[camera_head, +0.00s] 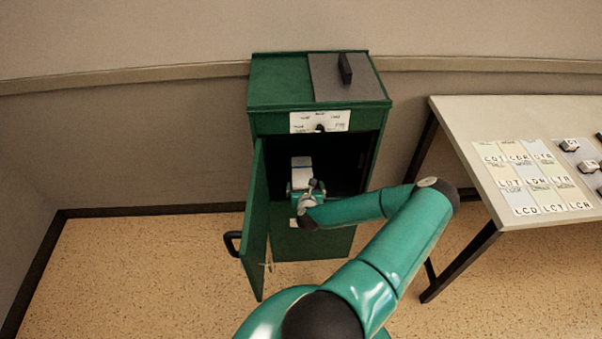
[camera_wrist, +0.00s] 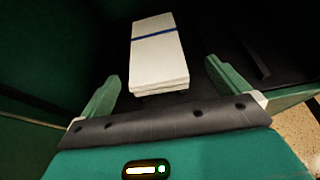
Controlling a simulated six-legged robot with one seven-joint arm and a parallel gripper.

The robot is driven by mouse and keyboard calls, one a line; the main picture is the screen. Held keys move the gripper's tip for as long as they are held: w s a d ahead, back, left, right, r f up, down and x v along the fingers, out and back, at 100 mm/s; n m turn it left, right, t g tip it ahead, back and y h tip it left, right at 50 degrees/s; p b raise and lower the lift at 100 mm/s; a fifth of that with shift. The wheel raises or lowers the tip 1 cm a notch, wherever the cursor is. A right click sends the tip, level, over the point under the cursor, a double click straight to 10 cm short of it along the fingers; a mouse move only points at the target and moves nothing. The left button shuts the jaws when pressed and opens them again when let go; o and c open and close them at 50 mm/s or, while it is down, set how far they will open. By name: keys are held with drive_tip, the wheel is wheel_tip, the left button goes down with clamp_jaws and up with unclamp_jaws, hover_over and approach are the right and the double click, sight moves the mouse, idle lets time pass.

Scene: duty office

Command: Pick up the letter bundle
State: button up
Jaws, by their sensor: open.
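The letter bundle (camera_wrist: 158,62) is a white stack with a blue band across it. It lies on the dark floor inside the green cabinet, ahead of my gripper (camera_wrist: 163,88) in the wrist view. My gripper is open, with one finger on each side of the bundle's near end, and nothing is held. In the head view the bundle (camera_head: 301,162) shows as a small pale block in the cabinet opening, partly hidden by my wrist and gripper (camera_head: 302,184).
The green cabinet (camera_head: 277,121) has its door (camera_head: 256,225) swung open to the left. The opening's side walls stand close around my gripper. A grey plate with a black handle (camera_head: 345,70) is on top. A table (camera_head: 450,120) with lettered cards (camera_head: 530,177) stands right.

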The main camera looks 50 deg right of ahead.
sight(303, 179)
drive_tip(key=x, duration=0.7)
drive_tip(key=shift+w+a, duration=0.15)
drive_tip(key=shift+a, duration=0.05)
drive_tip(key=shift+c, duration=0.2)
drive_tip(key=shift+r, duration=0.1)
drive_tip(key=c, duration=1)
